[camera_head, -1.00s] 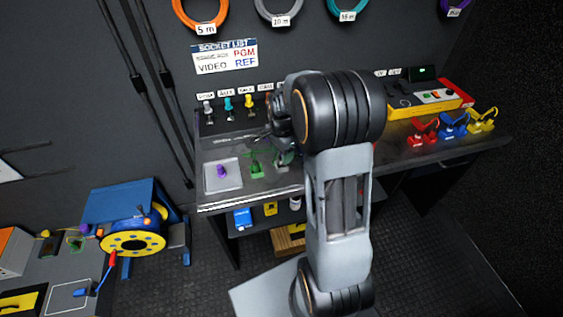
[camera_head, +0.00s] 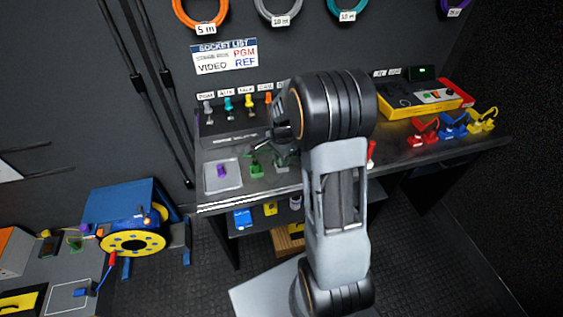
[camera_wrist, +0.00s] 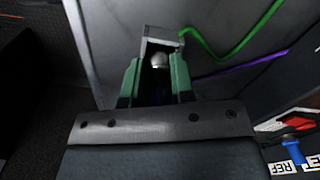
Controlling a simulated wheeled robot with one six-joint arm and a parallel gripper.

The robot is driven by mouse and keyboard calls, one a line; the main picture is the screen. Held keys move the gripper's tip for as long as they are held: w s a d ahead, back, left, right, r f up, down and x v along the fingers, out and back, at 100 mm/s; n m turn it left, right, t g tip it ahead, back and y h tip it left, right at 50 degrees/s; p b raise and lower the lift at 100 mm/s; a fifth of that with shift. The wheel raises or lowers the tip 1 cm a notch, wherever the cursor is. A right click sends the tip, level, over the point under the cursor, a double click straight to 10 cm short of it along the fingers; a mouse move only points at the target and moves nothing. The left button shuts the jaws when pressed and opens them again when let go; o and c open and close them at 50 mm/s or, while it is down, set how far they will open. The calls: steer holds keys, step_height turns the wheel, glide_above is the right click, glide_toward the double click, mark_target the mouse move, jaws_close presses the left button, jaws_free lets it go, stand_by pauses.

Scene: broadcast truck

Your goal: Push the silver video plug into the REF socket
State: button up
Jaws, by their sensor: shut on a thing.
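My gripper (camera_wrist: 155,80) shows in the wrist view with its two green fingers shut on the silver video plug (camera_wrist: 159,61). Only the plug's rounded silver end shows between the fingers. A pale grey bracket-like frame (camera_wrist: 161,42) lies just beyond the fingertips; I cannot tell whether the plug touches it. A REF label (camera_wrist: 293,167) is at the lower right of the wrist view, beside a blue plug-like piece (camera_wrist: 291,150), well apart from the fingers. In the head view my arm hides the plug, the REF socket and most of the gripper.
The wall sign (camera_head: 225,56) pairs VIDEO with REF. Grey (camera_head: 208,108), teal (camera_head: 228,104) and yellow (camera_head: 249,102) plugs stand in a labelled row. A purple piece (camera_head: 221,171) sits on a pale tray (camera_head: 233,184). A yellow-red case (camera_head: 420,101) is at right.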

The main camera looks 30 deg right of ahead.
jaws_close()
